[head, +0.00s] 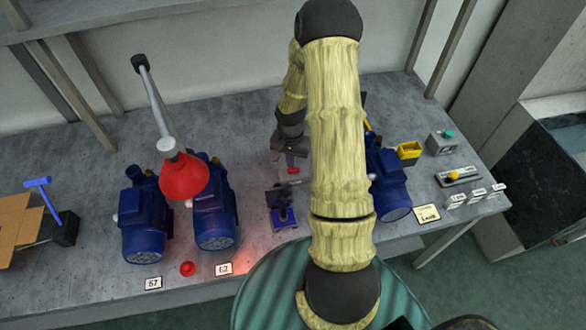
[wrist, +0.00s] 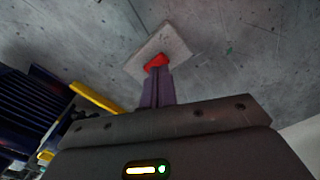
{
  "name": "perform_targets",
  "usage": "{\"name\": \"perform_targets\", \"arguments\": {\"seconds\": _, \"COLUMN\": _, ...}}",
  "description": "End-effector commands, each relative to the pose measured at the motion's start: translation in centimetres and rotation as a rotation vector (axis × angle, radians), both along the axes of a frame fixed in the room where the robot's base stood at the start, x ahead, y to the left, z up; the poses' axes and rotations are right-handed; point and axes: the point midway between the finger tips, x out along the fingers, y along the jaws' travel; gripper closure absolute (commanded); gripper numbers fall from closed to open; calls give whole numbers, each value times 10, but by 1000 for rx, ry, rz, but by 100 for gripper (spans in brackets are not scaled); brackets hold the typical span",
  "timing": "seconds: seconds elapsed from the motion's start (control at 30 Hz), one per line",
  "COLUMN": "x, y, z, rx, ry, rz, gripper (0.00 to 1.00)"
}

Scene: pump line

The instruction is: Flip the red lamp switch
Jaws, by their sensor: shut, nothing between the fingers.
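The red switch (wrist: 157,61) sits on a pale square plate (wrist: 172,46) on the grey bench in the wrist view. In the head view the red switch (head: 293,170) shows as a small red patch just below my gripper (head: 289,155). My gripper's fingers (wrist: 157,74) are shut and empty. Their tips are at the near edge of the red switch and overlap it in the wrist view; I cannot tell whether they touch. The red lamp (head: 184,178) hangs from a jointed arm over the blue pumps, left of my gripper. A reddish glow lies on the bench near it.
Blue pumps (head: 145,222) stand left of my arm, with another (head: 391,183) to the right. A small dark vise-like device (head: 281,208) stands close in front of the switch. A yellow bin (head: 409,150) and a grey control box (head: 441,142) are at the right.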

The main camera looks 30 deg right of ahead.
Motion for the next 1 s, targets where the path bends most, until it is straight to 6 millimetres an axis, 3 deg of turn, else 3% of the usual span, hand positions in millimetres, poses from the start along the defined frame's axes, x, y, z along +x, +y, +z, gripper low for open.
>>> {"name": "perform_targets", "arguments": {"seconds": 1.0, "x": 0, "y": 0, "z": -11, "rx": 0, "ry": 0, "rz": 0, "gripper": 100}}
